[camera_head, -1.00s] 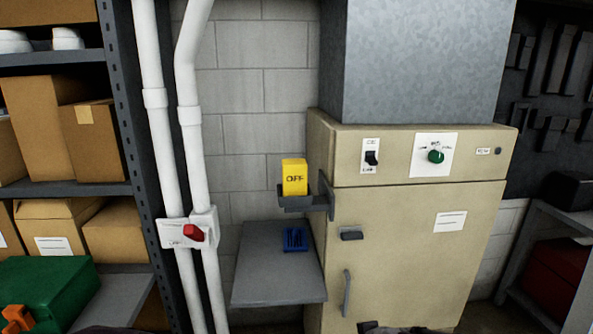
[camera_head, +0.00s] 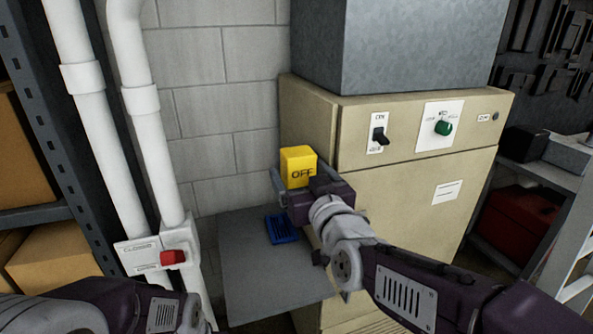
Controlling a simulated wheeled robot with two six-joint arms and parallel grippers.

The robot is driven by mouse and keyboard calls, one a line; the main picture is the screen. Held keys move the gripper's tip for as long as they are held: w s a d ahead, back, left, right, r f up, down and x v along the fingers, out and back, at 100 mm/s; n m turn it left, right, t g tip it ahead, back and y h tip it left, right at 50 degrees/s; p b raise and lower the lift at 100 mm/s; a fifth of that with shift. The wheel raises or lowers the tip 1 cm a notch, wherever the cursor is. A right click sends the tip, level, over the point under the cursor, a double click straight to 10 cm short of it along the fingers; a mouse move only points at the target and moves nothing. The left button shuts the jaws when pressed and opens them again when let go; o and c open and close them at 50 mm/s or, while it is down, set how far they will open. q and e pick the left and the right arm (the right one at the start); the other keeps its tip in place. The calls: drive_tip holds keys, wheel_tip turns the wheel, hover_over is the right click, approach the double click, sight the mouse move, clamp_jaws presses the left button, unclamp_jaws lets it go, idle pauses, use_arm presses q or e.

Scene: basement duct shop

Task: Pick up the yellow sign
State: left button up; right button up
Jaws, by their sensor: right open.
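The yellow sign (camera_head: 298,163) is a small upright block marked "OFF". It stands at the left side of the beige cabinet, and the holder it sat in is now mostly hidden behind my right gripper. My right gripper (camera_head: 282,186) is open at the sign's lower part, with one finger showing to the left of it. I cannot tell whether the fingers touch the sign. My left arm comes in at the bottom left, and its gripper is not in view.
The beige cabinet (camera_head: 400,215) has a black switch (camera_head: 379,139) and a green knob (camera_head: 443,128). A grey shelf (camera_head: 240,265) below the sign carries a blue item (camera_head: 281,229). White pipes (camera_head: 95,120) with a red valve handle (camera_head: 172,257) stand at left.

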drive_tip(key=shift+w+f, duration=0.1)
drive_tip(key=shift+w, duration=0.4)
drive_tip(key=p+x, duration=0.1)
drive_tip(key=x, duration=0.4)
drive_tip(key=shift+f+p, duration=0.2)
drive_tip(key=shift+p, duration=0.15)
drive_tip(key=shift+w, duration=0.2)
drive_tip(key=shift+s, duration=0.15)
drive_tip(key=c, duration=1.6)
